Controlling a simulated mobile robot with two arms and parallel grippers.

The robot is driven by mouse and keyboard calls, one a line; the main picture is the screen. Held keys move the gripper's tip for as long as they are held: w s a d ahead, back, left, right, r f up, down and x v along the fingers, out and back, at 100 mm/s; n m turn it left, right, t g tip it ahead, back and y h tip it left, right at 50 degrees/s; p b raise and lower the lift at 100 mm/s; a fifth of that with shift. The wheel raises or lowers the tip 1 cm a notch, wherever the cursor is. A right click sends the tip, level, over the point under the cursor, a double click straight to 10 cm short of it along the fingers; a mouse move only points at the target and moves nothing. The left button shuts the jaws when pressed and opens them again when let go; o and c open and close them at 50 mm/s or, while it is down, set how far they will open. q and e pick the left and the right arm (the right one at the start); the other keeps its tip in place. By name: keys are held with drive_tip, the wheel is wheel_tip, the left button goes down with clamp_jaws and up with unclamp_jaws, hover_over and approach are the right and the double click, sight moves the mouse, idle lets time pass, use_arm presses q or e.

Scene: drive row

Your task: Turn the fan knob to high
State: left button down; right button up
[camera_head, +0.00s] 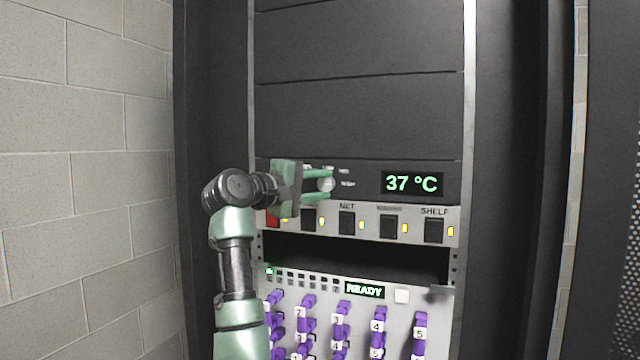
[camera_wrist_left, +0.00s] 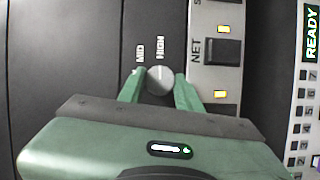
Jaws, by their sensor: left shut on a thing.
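The fan knob (camera_head: 326,184) is a small round light-grey knob on the dark panel, left of the green 37 °C display (camera_head: 412,184). My left gripper (camera_head: 322,185) comes in from the left with its two green fingers above and below the knob. In the left wrist view the knob (camera_wrist_left: 159,80) sits between the fingertips of my left gripper (camera_wrist_left: 160,90), which is shut on it. The words MID and HIGH (camera_wrist_left: 160,48) show beside the knob there. I cannot make out a pointer mark, so its setting is unclear. My right gripper is in neither view.
Below the panel runs a light strip of black switches (camera_head: 388,226) with yellow lights, marked NET and SHELF. Under an open dark slot is a unit with a READY display (camera_head: 364,290) and several purple numbered handles (camera_head: 341,312). A block wall (camera_head: 90,180) stands at left.

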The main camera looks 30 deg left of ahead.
use_arm(q)
drive_tip(key=shift+r+m, duration=0.1)
drive_tip(key=shift+m, duration=0.2)
idle(0.4)
drive_tip(key=c, duration=1)
unclamp_jaws()
drive_tip(key=shift+o, duration=0.2)
drive_tip(key=shift+w, duration=0.1)
